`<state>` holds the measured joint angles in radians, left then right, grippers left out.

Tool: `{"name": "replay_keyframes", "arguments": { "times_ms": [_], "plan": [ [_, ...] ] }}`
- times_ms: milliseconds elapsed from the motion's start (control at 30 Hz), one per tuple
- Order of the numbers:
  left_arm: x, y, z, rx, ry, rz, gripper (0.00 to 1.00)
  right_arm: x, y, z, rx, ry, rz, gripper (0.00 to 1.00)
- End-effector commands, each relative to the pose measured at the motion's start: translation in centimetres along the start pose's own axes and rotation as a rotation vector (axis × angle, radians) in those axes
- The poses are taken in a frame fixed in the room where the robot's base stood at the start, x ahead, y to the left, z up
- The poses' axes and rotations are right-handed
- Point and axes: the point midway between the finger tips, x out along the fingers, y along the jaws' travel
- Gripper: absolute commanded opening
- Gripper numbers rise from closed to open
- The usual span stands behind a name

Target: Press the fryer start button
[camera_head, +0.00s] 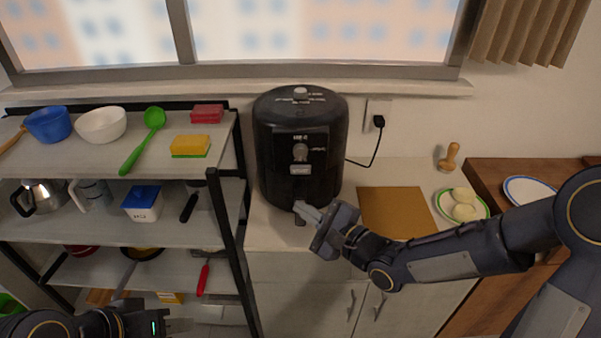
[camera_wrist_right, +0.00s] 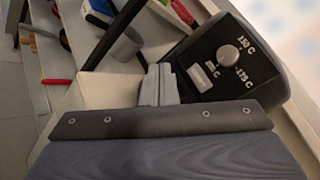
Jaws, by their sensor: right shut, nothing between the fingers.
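The black fryer (camera_head: 275,165) stands upright on the counter against the wall. Its front panel has a round grey knob (camera_head: 300,151) with a light rectangular button (camera_head: 300,169) below it. The right wrist view shows the knob (camera_wrist_right: 229,55) with temperature marks around it, and the button (camera_wrist_right: 200,79). My right gripper (camera_head: 303,210) is shut and empty, low in front of the fryer and below the button. In the right wrist view its fingertips (camera_wrist_right: 160,83) are beside the panel, apart from the button. My left gripper (camera_head: 150,325) is at the bottom left; its fingers are unclear.
A shelf rack (camera_head: 215,240) with bowls, sponges and kitchenware stands left of the fryer. A brown board (camera_head: 396,212) and a plate (camera_head: 443,207) with pale round food lie to the right. A black cord (camera_head: 376,148) runs to the wall socket. The counter before the board is clear.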

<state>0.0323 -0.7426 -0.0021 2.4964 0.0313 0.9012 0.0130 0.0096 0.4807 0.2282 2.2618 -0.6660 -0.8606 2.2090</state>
Motion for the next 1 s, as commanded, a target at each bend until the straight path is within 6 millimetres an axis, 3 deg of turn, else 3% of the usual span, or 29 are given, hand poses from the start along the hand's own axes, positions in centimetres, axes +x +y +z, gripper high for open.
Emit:
{"name": "replay_keyframes", "arguments": {
  "times_ms": [367,1000],
  "plan": [
    [-0.1,0.1,-0.1,0.0,0.0,0.0,0.36,0.3,-0.3,-0.2,-0.003,0.003,-0.001,0.0],
    [-1.4,0.7,-0.7,0.0,0.0,0.0,0.36,5.6,-4.3,-4.1,-0.003,0.004,0.0,0.0]
  ]
}}
